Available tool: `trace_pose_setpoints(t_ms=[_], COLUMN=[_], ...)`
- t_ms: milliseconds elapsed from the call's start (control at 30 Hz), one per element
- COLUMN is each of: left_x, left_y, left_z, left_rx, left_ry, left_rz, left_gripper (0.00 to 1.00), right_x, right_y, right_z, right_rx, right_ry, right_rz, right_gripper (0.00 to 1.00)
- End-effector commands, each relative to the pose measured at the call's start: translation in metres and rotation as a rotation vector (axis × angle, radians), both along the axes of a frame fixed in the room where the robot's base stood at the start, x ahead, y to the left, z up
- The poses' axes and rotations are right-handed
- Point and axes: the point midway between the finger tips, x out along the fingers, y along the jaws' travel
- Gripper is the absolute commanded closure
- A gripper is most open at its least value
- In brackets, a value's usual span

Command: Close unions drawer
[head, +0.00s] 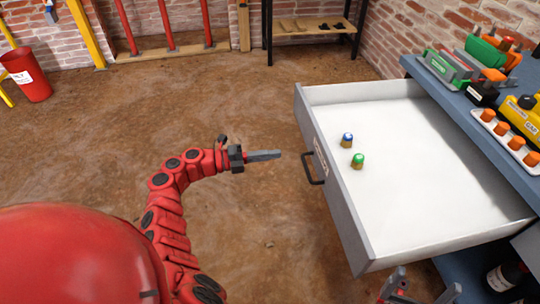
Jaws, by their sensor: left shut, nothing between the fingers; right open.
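The grey drawer (430,247) with a white inside is pulled far out of the blue-topped bench. Its dark handle (315,170) and a small label are on the front panel. Two small brass-coloured pieces lie inside near the front: one with a blue top (347,140) and one with a green top (358,161). My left gripper (265,156) is shut and empty, a little left of the handle in the picture, with floor showing between them. My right gripper (420,292) is open at the bottom edge, below the drawer's near side, and partly cut off.
The blue bench top (440,100) on the right carries tools and a white tray of orange-topped pieces (506,137). A dark bottle (505,277) is below it. A red bucket (26,75) and a low wooden rack (310,27) stand at the back. The brown floor left of the drawer is clear.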

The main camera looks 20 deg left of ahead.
Motion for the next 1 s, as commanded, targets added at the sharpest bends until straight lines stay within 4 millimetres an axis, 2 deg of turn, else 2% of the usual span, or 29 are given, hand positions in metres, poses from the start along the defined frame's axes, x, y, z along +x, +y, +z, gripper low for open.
trace_pose_setpoints(t_ms=[100,400,600,1000], left_x=[0.015,0.046,0.055,0.057], left_y=[-0.023,-0.069,-0.081,-0.083], left_z=[0.000,0.001,0.001,0.000], left_rx=[-0.002,-0.003,-0.002,-0.002], left_ry=[0.000,-0.002,-0.002,-0.001], left_rz=[-0.003,-0.002,0.002,0.002], left_gripper=[1.00,1.00,1.00,1.00], right_x=[0.000,0.000,0.000,0.000], right_y=[0.000,0.000,0.000,0.000], right_z=[-0.001,-0.005,-0.006,-0.007], right_rx=[0.000,0.000,0.000,0.000], right_ry=[0.000,0.000,0.000,0.000], right_rz=[0.000,0.000,0.000,0.000], right_gripper=[0.00,0.00,0.00,0.00])
